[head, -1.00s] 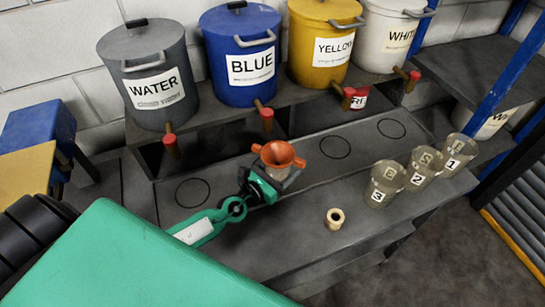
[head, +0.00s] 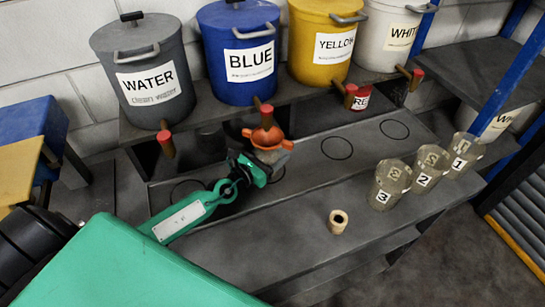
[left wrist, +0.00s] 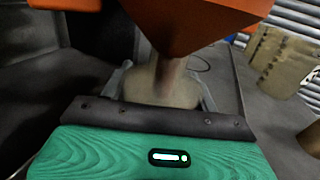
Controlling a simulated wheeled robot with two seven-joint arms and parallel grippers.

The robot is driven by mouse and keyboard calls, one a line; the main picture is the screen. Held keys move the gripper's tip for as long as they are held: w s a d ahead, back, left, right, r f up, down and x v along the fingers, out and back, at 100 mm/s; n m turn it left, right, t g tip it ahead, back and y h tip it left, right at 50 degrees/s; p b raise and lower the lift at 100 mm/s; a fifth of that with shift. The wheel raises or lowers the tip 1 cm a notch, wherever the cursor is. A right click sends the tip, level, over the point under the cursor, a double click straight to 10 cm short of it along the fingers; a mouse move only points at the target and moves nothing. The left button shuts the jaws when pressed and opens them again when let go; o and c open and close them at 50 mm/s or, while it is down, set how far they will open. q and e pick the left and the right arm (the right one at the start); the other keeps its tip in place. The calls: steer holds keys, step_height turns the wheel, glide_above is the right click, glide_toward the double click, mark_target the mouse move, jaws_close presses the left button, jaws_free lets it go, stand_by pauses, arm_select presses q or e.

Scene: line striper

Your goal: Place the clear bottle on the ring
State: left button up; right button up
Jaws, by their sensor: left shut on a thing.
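The clear bottle (head: 268,156) has an orange funnel (head: 267,137) in its mouth. My left gripper (head: 266,166) is shut on the bottle and holds it by the bench's back edge, just below the blue bucket's tap. In the left wrist view the bottle (left wrist: 160,88) stands between the fingers, with the funnel (left wrist: 165,25) above. Black rings are drawn on the bench: one at the middle (head: 336,148), one at right (head: 394,129), one at left (head: 187,190) partly hidden by my arm, and one behind the gripper, mostly hidden. My right gripper is not in view.
Buckets marked water (head: 145,80), blue (head: 240,60), yellow (head: 322,45) and white (head: 388,35) stand on a shelf behind, their taps jutting forward. Cups 3 (head: 388,190), 2 (head: 428,172) and 1 (head: 461,158) and a small tan cylinder (head: 338,222) stand on the front bench.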

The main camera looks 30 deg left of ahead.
arm_select(q)
steer(key=shift+f, duration=0.1)
steer(key=shift+f, duration=0.15)
steer(key=o, duration=1)
steer(key=shift+r, duration=0.35)
steer(key=v, duration=0.2)
steer(key=b+v, duration=0.1)
steer(key=v, duration=0.2)
steer(key=shift+s+a+f+b, duration=0.15)
steer(key=shift+s+f+b, duration=0.1)
steer(key=shift+s+b, duration=0.1)
steer(key=shift+v, duration=0.9)
